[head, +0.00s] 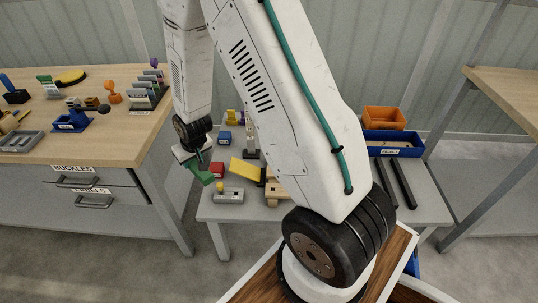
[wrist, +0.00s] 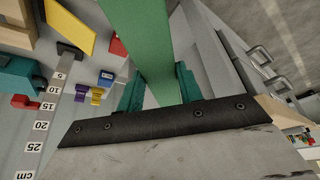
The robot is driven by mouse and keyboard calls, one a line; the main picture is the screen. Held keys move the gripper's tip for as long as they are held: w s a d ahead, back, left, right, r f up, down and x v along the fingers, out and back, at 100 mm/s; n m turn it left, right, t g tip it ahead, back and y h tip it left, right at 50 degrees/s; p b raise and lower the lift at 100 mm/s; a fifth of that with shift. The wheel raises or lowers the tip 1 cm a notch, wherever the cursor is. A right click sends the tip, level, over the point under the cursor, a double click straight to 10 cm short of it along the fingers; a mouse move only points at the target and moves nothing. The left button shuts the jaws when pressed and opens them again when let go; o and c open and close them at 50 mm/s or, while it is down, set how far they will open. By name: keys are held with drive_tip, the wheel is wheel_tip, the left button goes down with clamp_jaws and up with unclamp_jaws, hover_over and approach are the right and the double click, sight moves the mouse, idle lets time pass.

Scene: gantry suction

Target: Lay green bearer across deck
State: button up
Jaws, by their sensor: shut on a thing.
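My gripper (head: 195,158) is at the left end of the low grey table in the head view, pointing down. It is shut on the green bearer (head: 201,174), a flat green bar held tilted above the table's left edge. In the wrist view the green bearer (wrist: 142,32) runs away from between the teal fingers (wrist: 160,90). A pale wooden piece (head: 273,191), perhaps the deck, stands to the right, partly hidden behind my arm. A tilted yellow piece (head: 245,169) is beside it.
The low table (head: 240,212) also carries a red block (head: 217,169), a blue block (head: 225,137), a grey fixture with a yellow knob (head: 228,196), dark bars and a blue bin (head: 393,149). An orange bin (head: 384,117) stands behind. A workbench (head: 100,151) with tools is at left.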

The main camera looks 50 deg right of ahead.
drive_tip(key=s+d+f+m+h, duration=0.1)
drive_tip(key=s+d+f+m, duration=0.2)
drive_tip(key=d, duration=0.7)
drive_tip(key=s+d+f+m+g+h, duration=0.1)
drive_tip(key=s+d+f+m, duration=0.2)
drive_tip(key=s+d, duration=0.3)
drive_tip(key=s+d+f+m+h, duration=0.1)
drive_tip(key=s+d+f+m, duration=0.2)
drive_tip(key=d, duration=1.2)
drive_tip(key=shift+s+f+g, duration=0.2)
drive_tip(key=shift+s+g, duration=0.1)
drive_tip(key=shift+s, duration=0.35)
drive_tip(key=shift+s+a, duration=0.1)
drive_tip(key=shift+a, duration=0.05)
drive_tip(key=shift+f, duration=2.9)
drive_tip(key=shift+f, duration=1)
drive_tip(key=o, duration=1.1)
